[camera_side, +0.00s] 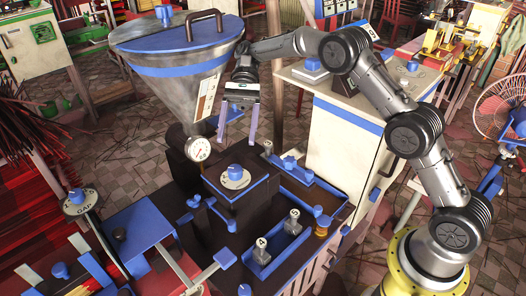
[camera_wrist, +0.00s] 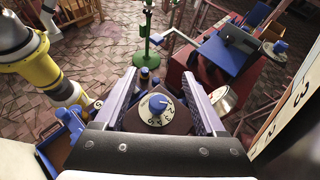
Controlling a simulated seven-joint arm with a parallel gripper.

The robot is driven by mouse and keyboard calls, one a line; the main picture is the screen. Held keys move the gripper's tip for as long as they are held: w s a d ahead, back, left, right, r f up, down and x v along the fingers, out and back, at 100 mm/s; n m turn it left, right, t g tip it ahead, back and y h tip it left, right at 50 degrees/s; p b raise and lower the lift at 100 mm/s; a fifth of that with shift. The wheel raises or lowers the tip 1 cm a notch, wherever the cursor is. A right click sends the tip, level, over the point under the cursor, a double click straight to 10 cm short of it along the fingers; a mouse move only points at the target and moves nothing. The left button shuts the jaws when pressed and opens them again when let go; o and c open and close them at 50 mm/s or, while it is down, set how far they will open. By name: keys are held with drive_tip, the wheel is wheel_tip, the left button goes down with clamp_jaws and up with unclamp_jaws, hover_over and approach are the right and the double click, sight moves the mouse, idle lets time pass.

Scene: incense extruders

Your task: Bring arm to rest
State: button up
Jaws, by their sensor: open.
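My gripper (camera_side: 238,120) hangs in the air in front of the large metal hopper (camera_side: 180,95) with its blue lid. Its two pale lilac fingers point down, apart, with nothing between them. Below it is the dark block with a white numbered dial and blue knob (camera_side: 236,174); the gripper is above it and not touching. In the wrist view the open fingers (camera_wrist: 152,95) frame the same kind of dial with a blue knob (camera_wrist: 157,103), which lies beyond them.
A round pressure gauge (camera_side: 198,149) sits at the hopper's foot. Two small labelled levers (camera_side: 276,235) stand in blue holders on the dark machine top. A white cabinet (camera_side: 340,130) stands under my arm. A pink fan (camera_side: 500,108) is at right.

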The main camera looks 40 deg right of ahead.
drive_tip(key=s+d+r+n+t+h, duration=0.2)
drive_tip(key=s+r+t+h, duration=0.15)
drive_tip(key=s, duration=0.35)
drive_tip(key=s+d+r+n+t+h, duration=0.2)
drive_tip(key=s+d+r+t, duration=0.1)
drive_tip(key=s+r, duration=0.3)
drive_tip(key=s+d+f+n+t+h, duration=0.2)
drive_tip(key=s+d+n+t, duration=0.1)
drive_tip(key=s, duration=0.5)
drive_tip(key=s+d+f+n+t+h, duration=0.2)
drive_tip(key=s+d+t, duration=0.2)
drive_tip(key=s, duration=0.4)
drive_tip(key=shift+d+f+n, duration=0.25)
drive_tip(key=shift+d+n, duration=0.1)
drive_tip(key=shift+n, duration=0.05)
